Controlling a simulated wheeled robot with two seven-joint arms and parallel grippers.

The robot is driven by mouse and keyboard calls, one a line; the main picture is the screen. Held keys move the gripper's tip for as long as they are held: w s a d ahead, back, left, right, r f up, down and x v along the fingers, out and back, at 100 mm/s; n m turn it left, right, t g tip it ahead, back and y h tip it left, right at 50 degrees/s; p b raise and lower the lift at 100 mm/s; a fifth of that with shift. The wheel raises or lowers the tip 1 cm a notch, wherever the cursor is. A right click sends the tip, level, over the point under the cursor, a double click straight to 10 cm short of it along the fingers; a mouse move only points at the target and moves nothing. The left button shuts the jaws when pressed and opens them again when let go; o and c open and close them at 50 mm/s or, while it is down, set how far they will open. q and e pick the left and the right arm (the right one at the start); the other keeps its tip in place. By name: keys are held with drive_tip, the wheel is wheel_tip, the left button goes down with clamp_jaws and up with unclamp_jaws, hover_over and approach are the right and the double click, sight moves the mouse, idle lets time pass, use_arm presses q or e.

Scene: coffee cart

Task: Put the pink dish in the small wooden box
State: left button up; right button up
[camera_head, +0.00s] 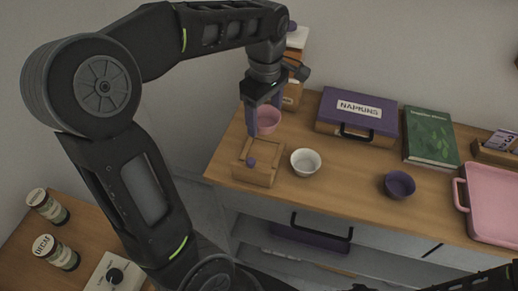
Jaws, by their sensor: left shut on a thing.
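The pink dish (268,123) is a small round bowl between the fingers of my left gripper (262,119), which points down and is shut on it. The small wooden box (257,176) stands on the counter just in front of the dish, nearer the counter's front edge. It has a purple round knob on it, and its top looks at least partly open. The dish shows just behind the box; how high it is above the counter I cannot tell. My right gripper is not in view; only dark parts of my right arm show at the bottom right.
A white bowl (305,162) stands right of the box, and a purple bowl (399,185) farther right. A wooden stand (292,95) is behind my left gripper.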

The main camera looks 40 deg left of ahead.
use_arm(q)
drive_tip(key=shift+s+a+f, duration=0.1)
drive_tip(key=shift+a+f, duration=0.05)
drive_tip(key=shift+a, duration=0.05)
hover_over(263, 152)
wheel_tip(263, 152, down, 6)
drive_tip(key=shift+f, duration=0.1)
drive_tip(key=shift+a, duration=0.1)
drive_tip(key=shift+f+p, duration=0.35)
drive_tip(key=shift+f, duration=1.45)
drive_tip(key=shift+f, duration=0.15)
drive_tip(key=o, duration=1.4)
drive_tip(key=shift+c, duration=0.2)
